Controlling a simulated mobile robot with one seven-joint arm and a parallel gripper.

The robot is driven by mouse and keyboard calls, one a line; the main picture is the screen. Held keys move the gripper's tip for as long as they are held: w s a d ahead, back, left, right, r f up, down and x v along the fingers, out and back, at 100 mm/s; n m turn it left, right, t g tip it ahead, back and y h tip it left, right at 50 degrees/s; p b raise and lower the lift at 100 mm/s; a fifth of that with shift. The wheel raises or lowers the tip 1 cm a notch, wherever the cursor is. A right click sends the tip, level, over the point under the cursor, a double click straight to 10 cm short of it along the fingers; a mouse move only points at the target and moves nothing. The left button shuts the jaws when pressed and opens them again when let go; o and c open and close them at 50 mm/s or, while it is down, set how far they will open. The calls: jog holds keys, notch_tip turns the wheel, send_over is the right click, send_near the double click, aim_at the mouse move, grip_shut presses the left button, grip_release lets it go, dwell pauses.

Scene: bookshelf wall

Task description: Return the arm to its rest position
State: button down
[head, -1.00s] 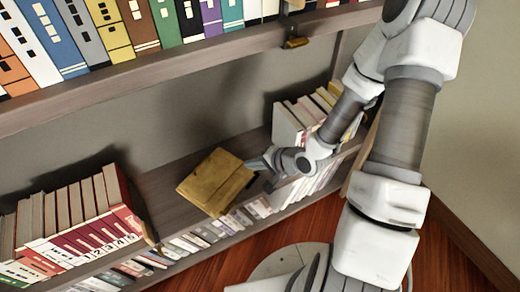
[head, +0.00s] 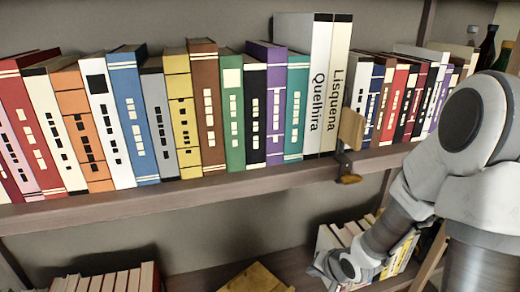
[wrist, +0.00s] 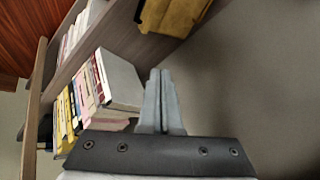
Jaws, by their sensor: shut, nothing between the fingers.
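My gripper (wrist: 160,100) shows in the wrist view with its two grey fingers together and nothing between them. In the head view my arm comes in from the right and reaches down to the lower shelf. There the wrist end sits in front of a group of upright books (head: 345,235), and the fingertips are hard to make out. A brown-yellow box-like object (head: 257,279) lies on the lower shelf to the left of my wrist, cut by the bottom edge. It also shows at the top of the wrist view (wrist: 172,15), apart from the fingers.
The upper shelf (head: 190,192) holds a long row of upright books (head: 205,110). A wooden bookend or clamp (head: 349,150) sits at its edge. Bottles (head: 487,48) stand at the far right. More books (head: 115,280) are at lower left. The wrist view shows books (wrist: 85,95) left of the fingers.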

jog(key=s+d+r+n+h, duration=0.1)
jog(key=s+d+r+h, duration=0.15)
jog(key=r, duration=0.65)
jog(key=s+d+r+n+h, duration=0.1)
jog(key=s+r+n+h, duration=0.15)
jog(key=r, duration=0.55)
jog(key=s+a+r+n+y, duration=0.35)
jog(key=s+r, duration=0.55)
jog(key=s, duration=0.4)
notch_tip(320, 180, up, 14)
jog(key=m+p, duration=0.1)
jog(key=p, duration=1.3)
jog(key=shift+a+r+g+h+p, duration=0.15)
jog(key=shift+g+h+p, duration=0.25)
jog(key=shift+h, duration=0.05)
